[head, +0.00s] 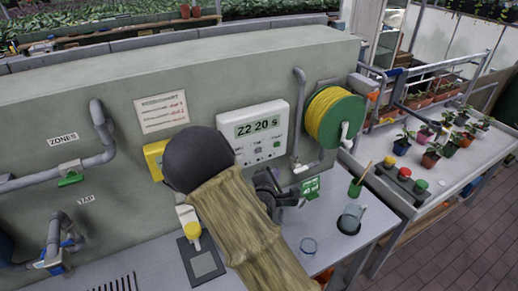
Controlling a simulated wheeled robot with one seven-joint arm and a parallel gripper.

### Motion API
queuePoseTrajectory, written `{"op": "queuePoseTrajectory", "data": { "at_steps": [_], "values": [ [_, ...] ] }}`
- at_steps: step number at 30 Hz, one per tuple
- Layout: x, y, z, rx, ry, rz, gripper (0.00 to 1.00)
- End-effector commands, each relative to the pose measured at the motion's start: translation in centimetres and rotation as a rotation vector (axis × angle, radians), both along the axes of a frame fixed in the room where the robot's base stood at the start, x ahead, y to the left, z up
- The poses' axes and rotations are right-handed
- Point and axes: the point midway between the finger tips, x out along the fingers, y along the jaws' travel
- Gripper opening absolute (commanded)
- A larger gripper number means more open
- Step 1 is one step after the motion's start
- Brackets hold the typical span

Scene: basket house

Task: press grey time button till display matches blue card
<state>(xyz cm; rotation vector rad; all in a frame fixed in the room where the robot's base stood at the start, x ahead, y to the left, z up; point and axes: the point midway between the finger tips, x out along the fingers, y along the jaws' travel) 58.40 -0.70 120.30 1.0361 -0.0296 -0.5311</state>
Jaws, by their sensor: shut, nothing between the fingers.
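The white control box (252,128) is mounted on the grey-green wall. Its display (257,127) reads "Z2 20 s". A row of small buttons sits under the display; a grey one (257,151) is near the middle, its label too small to read. My arm comes from the bottom and covers the area left of and below the box. My gripper (285,193) is dark, shut and empty, below the box and apart from the buttons as far as I can tell. A green card (310,187) shows just beyond the fingers. I cannot make out a blue card.
A yellow hose reel (334,118) hangs right of the box, with a grey pipe (299,110) between. A yellow panel (155,160) is partly behind my arm. Cups stand on the bench (337,240). A three-button strip (402,180) and potted plants are at right.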

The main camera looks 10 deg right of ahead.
Motion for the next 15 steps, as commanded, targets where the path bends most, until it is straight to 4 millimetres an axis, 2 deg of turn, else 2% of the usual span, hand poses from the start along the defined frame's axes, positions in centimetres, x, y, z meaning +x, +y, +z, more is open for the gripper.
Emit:
{"op": "queuePoseTrajectory", "data": {
  "at_steps": [8, 15],
  "values": [
    [0.1, 0.0, -0.1, 0.005, 0.001, -0.001, 0.0],
    [1.7, 0.5, -0.1, 0.007, -0.001, -0.002, 0.0]
  ]
}}
